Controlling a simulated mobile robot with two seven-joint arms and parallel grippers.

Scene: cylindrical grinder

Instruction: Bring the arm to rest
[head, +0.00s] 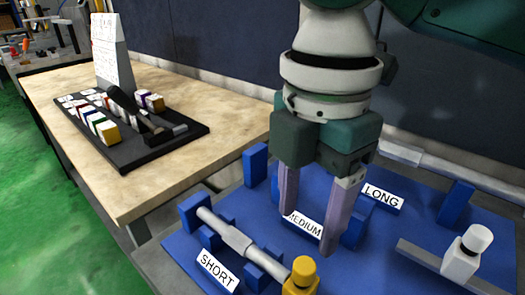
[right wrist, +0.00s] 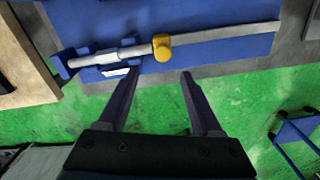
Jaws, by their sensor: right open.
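My right gripper (head: 308,215) hangs from the top of the head view over a blue board (head: 185,248), with its two fingers apart and nothing between them. The right wrist view also shows its open, empty fingers (right wrist: 158,85). A stepped metal shaft (head: 230,235) lies in blue holders by the SHORT label (head: 217,271). It also shows in the right wrist view (right wrist: 110,57), beyond the fingertips and apart from them. My left gripper is not in view.
A yellow-capped piece (head: 302,275) and a white-capped piece (head: 467,253) stand on the board. A wooden table (head: 100,175) at left holds a black tray (head: 150,150) with coloured blocks and a paper stand (head: 112,55). Green floor (head: 50,230) lies open at far left.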

